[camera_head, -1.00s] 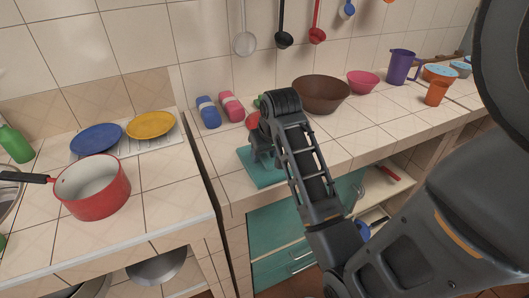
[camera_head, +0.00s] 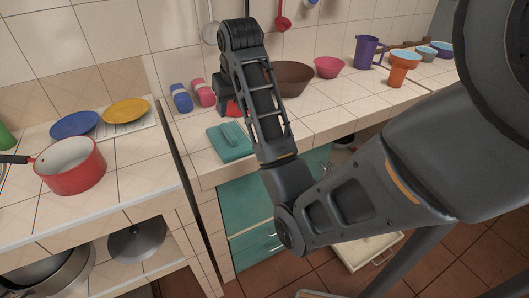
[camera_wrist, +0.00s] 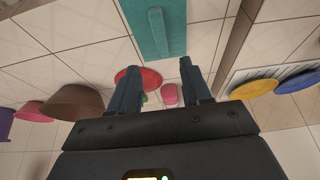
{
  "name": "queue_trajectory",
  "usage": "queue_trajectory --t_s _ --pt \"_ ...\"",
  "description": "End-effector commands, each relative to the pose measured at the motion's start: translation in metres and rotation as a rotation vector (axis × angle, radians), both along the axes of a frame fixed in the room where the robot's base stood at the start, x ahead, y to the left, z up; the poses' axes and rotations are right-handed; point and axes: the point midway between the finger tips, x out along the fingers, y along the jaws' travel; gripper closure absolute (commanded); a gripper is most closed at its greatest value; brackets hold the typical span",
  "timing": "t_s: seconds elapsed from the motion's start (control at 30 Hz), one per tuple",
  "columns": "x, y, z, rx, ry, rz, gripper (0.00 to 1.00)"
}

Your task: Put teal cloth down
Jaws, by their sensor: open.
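The teal cloth (camera_head: 230,142) lies flat on the tiled counter near its front edge, with a raised fold along its top. It also shows at the top of the wrist view (camera_wrist: 152,28). My gripper (camera_wrist: 158,68) is open, with nothing between its two fingers, and is apart from the cloth. In the head view the gripper is mostly hidden behind my arm, above and behind the cloth.
A red item (camera_head: 232,108), a brown bowl (camera_head: 293,78) and blue (camera_head: 180,98) and pink (camera_head: 204,93) items stand behind the cloth. A red pot (camera_head: 72,172) and two plates are on the left counter. Bare tiles lie right of the cloth.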

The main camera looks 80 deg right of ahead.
Motion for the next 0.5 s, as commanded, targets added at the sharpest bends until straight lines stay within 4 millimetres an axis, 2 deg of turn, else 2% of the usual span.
queue_trajectory --t_s 0.17,0.27,0.37,0.5 --pt "0.001 0.003 -0.004 -0.003 -0.001 0.006 0.52" --pt "0.004 0.014 -0.020 -0.022 -0.010 0.030 0.52" --pt "0.008 0.038 -0.047 -0.062 -0.032 0.078 0.52" --pt "0.010 0.083 -0.088 -0.135 -0.086 0.169 0.52"
